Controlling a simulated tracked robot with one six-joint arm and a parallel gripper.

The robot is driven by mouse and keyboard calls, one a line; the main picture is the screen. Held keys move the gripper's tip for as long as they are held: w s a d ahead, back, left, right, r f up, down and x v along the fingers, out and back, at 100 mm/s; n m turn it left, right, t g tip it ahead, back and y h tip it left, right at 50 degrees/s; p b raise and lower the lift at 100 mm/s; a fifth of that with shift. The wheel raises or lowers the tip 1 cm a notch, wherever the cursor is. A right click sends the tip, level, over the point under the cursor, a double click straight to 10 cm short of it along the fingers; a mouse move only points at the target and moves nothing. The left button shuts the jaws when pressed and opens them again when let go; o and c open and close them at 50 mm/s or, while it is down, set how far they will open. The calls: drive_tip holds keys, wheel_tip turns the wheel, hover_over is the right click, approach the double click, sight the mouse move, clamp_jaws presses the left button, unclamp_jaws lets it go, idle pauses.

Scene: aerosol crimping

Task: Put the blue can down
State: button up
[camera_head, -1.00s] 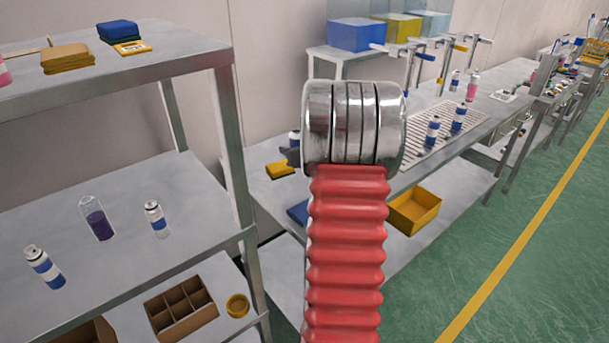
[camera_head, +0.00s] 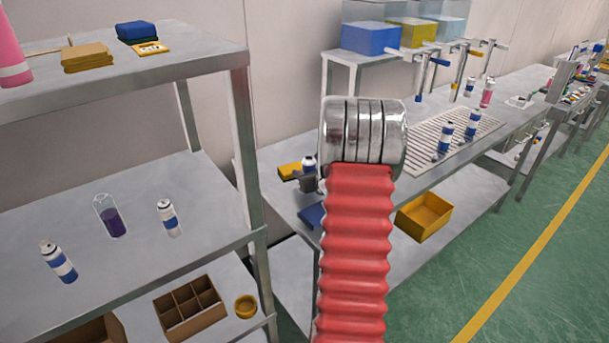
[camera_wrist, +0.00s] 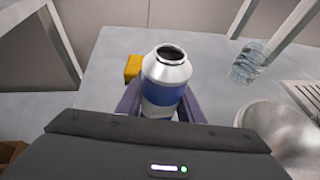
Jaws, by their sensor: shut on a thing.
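The blue can (camera_wrist: 166,90) stands between my gripper's jaws in the wrist view. It has a silver shoulder, an open dark mouth and a white and blue body. My gripper (camera_wrist: 158,103) is shut on its sides. In the head view the can's top (camera_head: 309,163) shows just left of my arm's silver joint, with the dark gripper (camera_head: 307,180) around it. They are over the grey bench (camera_head: 275,205). The can's base is hidden, so I cannot tell whether it touches the bench.
A yellow block (camera_head: 288,171) lies on the bench close to the can, also in the wrist view (camera_wrist: 133,67). A clear glass thing (camera_wrist: 247,62) is to the right. Two cans stand on a slatted grate (camera_head: 470,127). A shelf (camera_head: 150,250) is at left.

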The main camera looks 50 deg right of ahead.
drive_tip(key=shift+f, duration=0.3)
drive_tip(key=shift+f, duration=0.1)
drive_tip(key=o, duration=1.1)
drive_tip(key=shift+o, duration=0.2)
drive_tip(key=shift+s+a+r, duration=0.15)
drive_tip(key=shift+s+r, duration=0.2)
drive_tip(key=v, duration=1.1)
drive_tip(key=shift+s, duration=0.1)
